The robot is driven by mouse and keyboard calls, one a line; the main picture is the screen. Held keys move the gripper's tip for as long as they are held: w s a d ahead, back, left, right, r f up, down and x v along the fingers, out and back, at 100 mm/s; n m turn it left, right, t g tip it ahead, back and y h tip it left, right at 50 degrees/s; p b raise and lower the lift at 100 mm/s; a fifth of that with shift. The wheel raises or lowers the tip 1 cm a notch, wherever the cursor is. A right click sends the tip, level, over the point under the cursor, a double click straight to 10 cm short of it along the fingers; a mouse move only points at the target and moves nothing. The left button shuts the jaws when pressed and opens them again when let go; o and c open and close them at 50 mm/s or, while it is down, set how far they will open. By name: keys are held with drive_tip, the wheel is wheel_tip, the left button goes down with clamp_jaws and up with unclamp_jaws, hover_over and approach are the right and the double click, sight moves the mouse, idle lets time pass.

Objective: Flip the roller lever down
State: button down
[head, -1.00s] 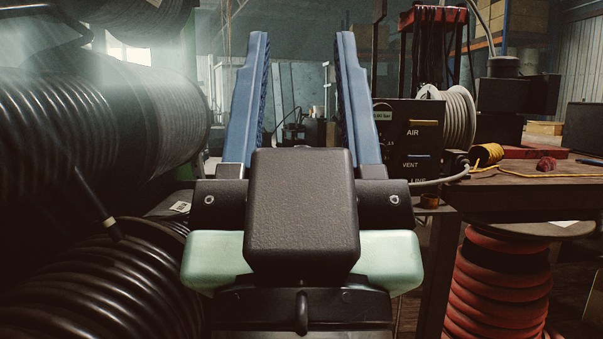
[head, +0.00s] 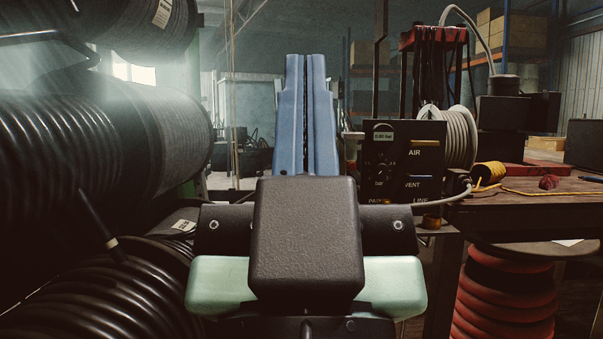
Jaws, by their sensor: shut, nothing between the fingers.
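A brass-coloured bar (head: 425,142) is by AIR and a blue bar (head: 419,171) by VENT. I cannot tell which part, if any, is the roller lever. My gripper body hides what lies below and behind it.
Black hose rolls (head: 60,150) fill the left side. A workbench (head: 520,208) at the right carries a pale hose reel (head: 458,138) and a yellow cord (head: 540,193). A red hose coil (head: 500,300) stands below it. Shelving is behind.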

wheel_tip(320, 180, up, 32)
drive_tip(key=p, duration=3.1)
